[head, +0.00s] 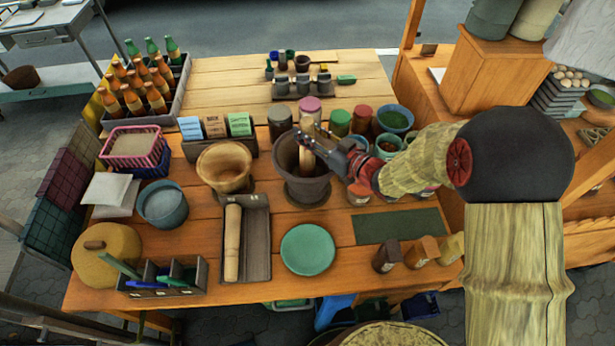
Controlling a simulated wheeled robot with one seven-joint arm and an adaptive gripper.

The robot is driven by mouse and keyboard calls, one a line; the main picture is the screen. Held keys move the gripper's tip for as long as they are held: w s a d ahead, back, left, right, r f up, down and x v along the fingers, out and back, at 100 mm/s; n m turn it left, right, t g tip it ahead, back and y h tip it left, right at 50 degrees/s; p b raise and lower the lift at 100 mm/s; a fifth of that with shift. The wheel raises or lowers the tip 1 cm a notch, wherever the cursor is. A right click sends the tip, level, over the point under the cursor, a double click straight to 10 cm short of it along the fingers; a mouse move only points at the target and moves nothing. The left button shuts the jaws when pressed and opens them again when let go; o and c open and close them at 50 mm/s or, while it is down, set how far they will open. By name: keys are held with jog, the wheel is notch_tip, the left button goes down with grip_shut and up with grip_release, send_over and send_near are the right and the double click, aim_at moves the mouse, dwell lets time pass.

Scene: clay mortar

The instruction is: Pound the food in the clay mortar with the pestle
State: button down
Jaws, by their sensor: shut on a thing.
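The dark clay mortar (303,187) stands upright on the wooden table, right of a lighter wooden mortar (225,166). My gripper (318,140) reaches in from the right above the dark mortar and is shut on a pale wooden pestle (306,158). The pestle is roughly upright, with its lower end inside the mortar's mouth. The food inside the mortar is hidden by the rim and the pestle. I cannot tell whether the pestle touches the bottom. A second wooden pestle (232,243) lies in a grey tray (258,246) at the front.
A green plate (307,250) lies in front of the dark mortar. Jars (340,122) and bowls (395,119) crowd behind and right of it. A bottle crate (147,95) stands at the back left. A dark green mat (401,226) is bare at the right.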

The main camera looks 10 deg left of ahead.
jog(key=shift+f+b, duration=0.65)
jog(key=shift+f, duration=0.9)
notch_tip(320, 180, up, 6)
jog(key=p, duration=0.3)
jog(key=shift+f, duration=0.25)
notch_tip(320, 180, down, 5)
jog(key=b, duration=0.3)
jog(key=shift+f, duration=0.2)
